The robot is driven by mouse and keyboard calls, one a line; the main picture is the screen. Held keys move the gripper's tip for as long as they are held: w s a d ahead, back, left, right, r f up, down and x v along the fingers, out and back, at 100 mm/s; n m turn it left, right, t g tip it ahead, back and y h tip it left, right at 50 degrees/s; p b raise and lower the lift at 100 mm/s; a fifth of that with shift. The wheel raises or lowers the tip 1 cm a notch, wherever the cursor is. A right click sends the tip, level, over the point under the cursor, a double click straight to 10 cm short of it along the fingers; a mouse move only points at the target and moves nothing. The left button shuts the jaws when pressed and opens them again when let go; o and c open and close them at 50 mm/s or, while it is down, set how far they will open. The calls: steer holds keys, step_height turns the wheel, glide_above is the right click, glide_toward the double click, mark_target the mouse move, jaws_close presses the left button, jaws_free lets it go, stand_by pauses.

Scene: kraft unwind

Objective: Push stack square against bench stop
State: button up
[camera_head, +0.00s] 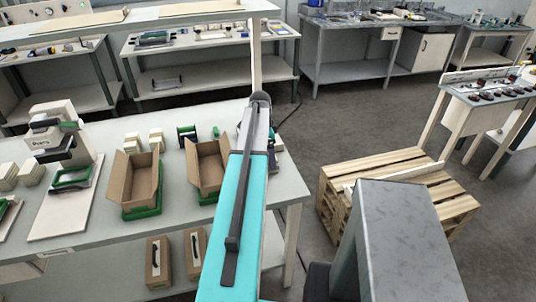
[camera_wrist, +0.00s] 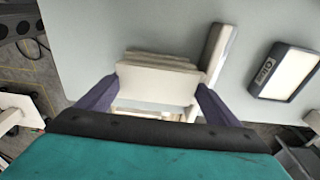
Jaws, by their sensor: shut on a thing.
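In the wrist view, a cream stack (camera_wrist: 155,80) of flat layers sits on the pale grey bench top (camera_wrist: 150,25). My gripper (camera_wrist: 157,86) has its two dark purple fingers on the left and right sides of the stack, shut on it. The upper layers are slightly offset from each other.
A framed panel (camera_wrist: 285,72) lies right of the bar. In the head view, two open cardboard boxes (camera_head: 133,180) (camera_head: 207,167) stand in green trays on the bench left of my arm. A wooden pallet (camera_head: 400,180) stands on the floor at right. Bench top beyond the stack is clear.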

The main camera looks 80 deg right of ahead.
steer(key=o, duration=1)
steer(key=shift+a, duration=0.1)
steer(key=shift+r, duration=0.1)
steer(key=shift+w+d+r, duration=0.1)
steer(key=shift+d+r, duration=0.1)
steer(key=shift+r, duration=0.15)
steer(key=shift+w+a+r+b, duration=0.2)
steer(key=shift+r+b, duration=0.4)
steer(key=shift+r, duration=1.55)
steer(key=shift+w+a+r+b, duration=0.2)
steer(key=shift+r+b, duration=0.45)
steer(key=shift+r, duration=1.45)
steer(key=shift+w+a+r+b, duration=0.2)
steer(key=shift+r+b, duration=0.4)
steer(key=shift+r, duration=1.55)
steer(key=shift+s, duration=0.1)
